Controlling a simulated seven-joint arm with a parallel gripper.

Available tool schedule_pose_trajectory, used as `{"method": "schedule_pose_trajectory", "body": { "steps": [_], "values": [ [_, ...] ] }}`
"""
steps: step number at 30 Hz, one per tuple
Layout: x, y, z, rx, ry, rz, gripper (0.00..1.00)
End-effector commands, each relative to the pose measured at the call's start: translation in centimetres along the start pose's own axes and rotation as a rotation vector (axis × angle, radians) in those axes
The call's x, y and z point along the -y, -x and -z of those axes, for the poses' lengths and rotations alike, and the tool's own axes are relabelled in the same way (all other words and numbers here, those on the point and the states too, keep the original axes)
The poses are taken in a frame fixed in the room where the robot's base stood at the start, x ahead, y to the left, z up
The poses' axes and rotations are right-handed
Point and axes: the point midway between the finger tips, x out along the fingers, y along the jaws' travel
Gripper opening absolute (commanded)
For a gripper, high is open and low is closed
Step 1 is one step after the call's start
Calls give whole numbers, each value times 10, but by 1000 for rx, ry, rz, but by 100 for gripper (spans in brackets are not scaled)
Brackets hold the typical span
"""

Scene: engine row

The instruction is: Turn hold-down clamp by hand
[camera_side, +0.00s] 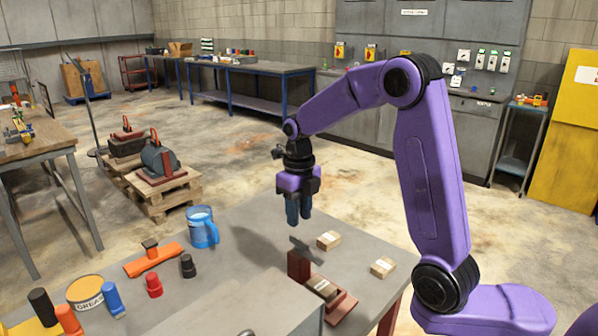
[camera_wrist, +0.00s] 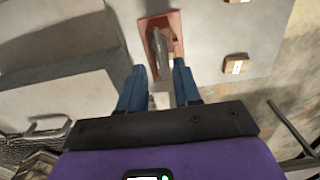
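The hold-down clamp (camera_side: 299,266) seems to be the red fixture with an upright red block and a grey bar on top, at the front right of the grey bench. A small block lies in its low red base (camera_side: 345,306). In the wrist view the red base (camera_wrist: 174,22) lies ahead of my fingers, with the grey bar (camera_wrist: 160,52) along it. My gripper (camera_side: 299,222) points down above the bench, higher than the clamp and apart from it in the side view. In the wrist view its blue fingers (camera_wrist: 159,88) are spread with nothing held between them.
Two small cartons (camera_side: 329,240) (camera_side: 382,267) lie to the clamp's right. A grey box (camera_side: 258,305) stands close on its left. A blue mug (camera_side: 202,228), an orange tool (camera_side: 153,260), a grease tin (camera_side: 86,292) and several small bottles stand further left.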

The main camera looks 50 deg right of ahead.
Motion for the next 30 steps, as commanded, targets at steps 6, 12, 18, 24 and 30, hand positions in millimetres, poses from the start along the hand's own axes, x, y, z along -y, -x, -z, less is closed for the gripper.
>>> {"method": "schedule_pose_trajectory", "body": {
  "steps": [6,12,18,24,30],
  "values": [
    [0,49,-1,7,-1,1,33],
    [0,87,-1,6,-1,1,33],
    [0,109,-1,3,-2,0,33],
    [0,116,0,1,-2,0,33],
    [0,116,0,1,-2,0,33]
  ]
}}
